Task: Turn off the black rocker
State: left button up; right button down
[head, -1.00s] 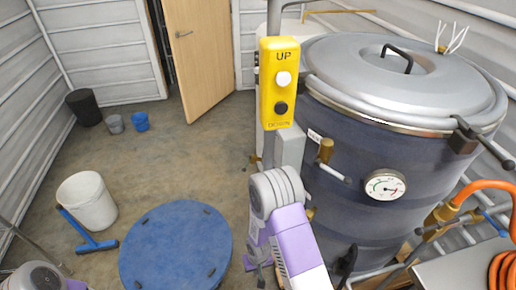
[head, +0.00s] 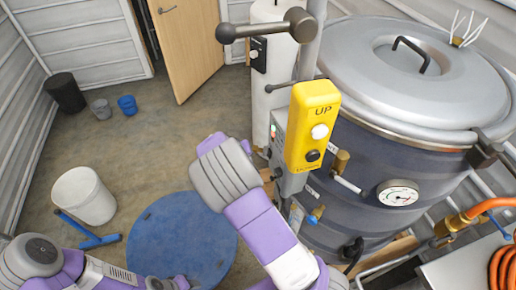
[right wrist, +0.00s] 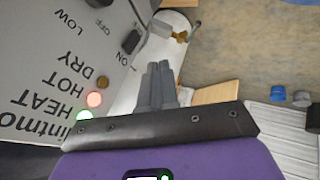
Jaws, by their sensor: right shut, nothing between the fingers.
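In the right wrist view a grey control panel (right wrist: 55,60) fills the left side. The black rocker (right wrist: 131,41) sits near its edge, between the words OFF and ON; I cannot tell which way it is pressed. My right gripper (right wrist: 158,70) is shut and empty, its tips just beside the panel edge, apart from the rocker in the picture. In the head view the grey box (head: 294,183) is partly behind the yellow pendant, and its front and the rocker are not clearly visible. My right arm stands left of it, fingers hidden. My left gripper's fingers are not visible.
The yellow UP/DOWN pendant (head: 312,126) hangs before the box. A large lidded kettle (head: 365,150) stands at right, with a white cylinder (head: 272,85) behind. Panel lamps glow red (right wrist: 94,99) and green (right wrist: 85,115). A blue disc (head: 180,235) and white bucket (head: 84,196) are on the floor.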

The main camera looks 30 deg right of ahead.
aim_at(270, 154)
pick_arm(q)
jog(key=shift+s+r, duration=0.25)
pick_arm(e)
jog(key=w+d+f, duration=0.2)
jog(key=d+f, duration=0.6)
jog(key=shift+d+f, duration=0.35)
jog(key=shift+d, duration=0.05)
jog(key=shift+s, duration=0.1)
